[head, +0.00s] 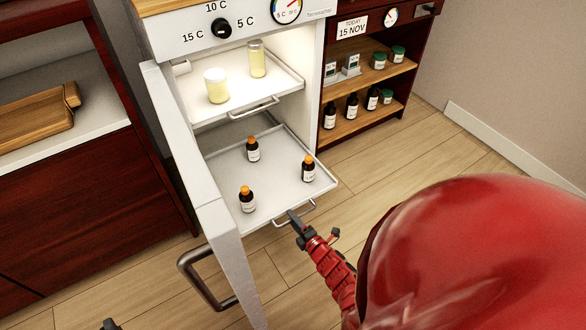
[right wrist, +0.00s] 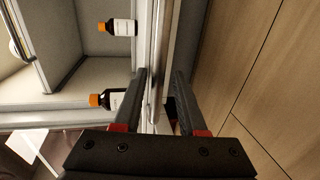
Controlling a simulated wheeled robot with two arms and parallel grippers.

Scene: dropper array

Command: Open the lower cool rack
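The lower cool rack (head: 270,158) is a white tray that sits well out of the white cooler, with three orange-capped brown bottles upright on it. Its metal handle (head: 282,221) is on the front edge. My right gripper (head: 294,217) is at this handle. In the right wrist view, its two fingers (right wrist: 162,75) are apart, with the pale rack edge and handle bar (right wrist: 158,60) along the gap; contact is not clear. The upper rack (head: 262,100) holds two pale jars. A small dark tip at the head view's bottom left may be my left gripper (head: 110,325).
The cooler door (head: 195,165) stands open on the left, its handle (head: 205,285) reaching toward the floor. A dark red shelf (head: 370,120) with bottles and jars stands right of the cooler. A wooden board (head: 38,118) lies on the left counter. The floor in front is free.

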